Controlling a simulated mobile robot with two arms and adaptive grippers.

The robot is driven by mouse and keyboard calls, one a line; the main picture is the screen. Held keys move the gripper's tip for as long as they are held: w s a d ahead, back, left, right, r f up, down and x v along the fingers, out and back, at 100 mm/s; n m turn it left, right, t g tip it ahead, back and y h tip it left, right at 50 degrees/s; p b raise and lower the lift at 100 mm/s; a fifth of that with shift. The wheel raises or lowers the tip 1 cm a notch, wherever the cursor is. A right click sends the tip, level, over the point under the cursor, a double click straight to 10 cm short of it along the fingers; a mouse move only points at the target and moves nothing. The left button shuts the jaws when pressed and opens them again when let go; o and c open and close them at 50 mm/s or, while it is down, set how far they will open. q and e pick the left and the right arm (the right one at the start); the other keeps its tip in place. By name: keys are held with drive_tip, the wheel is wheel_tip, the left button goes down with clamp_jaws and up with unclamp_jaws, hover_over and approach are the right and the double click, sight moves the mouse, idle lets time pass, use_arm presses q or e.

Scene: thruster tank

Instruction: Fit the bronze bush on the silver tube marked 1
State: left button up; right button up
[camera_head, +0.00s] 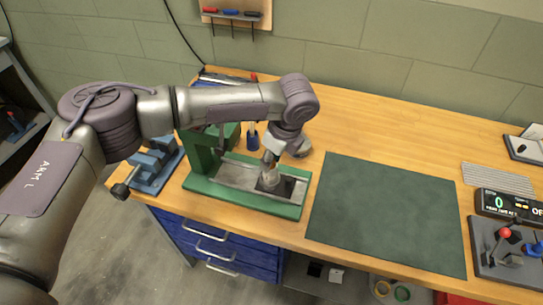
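My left arm comes in from the left, and its gripper (269,166) points down over the right part of a green fixture (240,199) at the left of the bench. A small silver-grey round piece (269,180) shows right under the gripper, on a dark square of the fixture's metal bed. I cannot tell whether it is the tube, and no number 1 is readable. The fingers are too small to tell open from shut, or whether they touch this piece. I cannot make out the bronze bush on the bench. My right gripper is out of view.
A blue vise (154,168) stands left of the fixture. A clear dark green mat (385,214) lies to the right. Beyond it are a ribbed grey plate (498,179), a display box (508,204) and a red-knobbed control panel (506,248). Blue drawers (222,246) are below.

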use_arm(q)
drive_tip(key=o, duration=0.3)
drive_tip(key=v, duration=1.2)
idle(0.3)
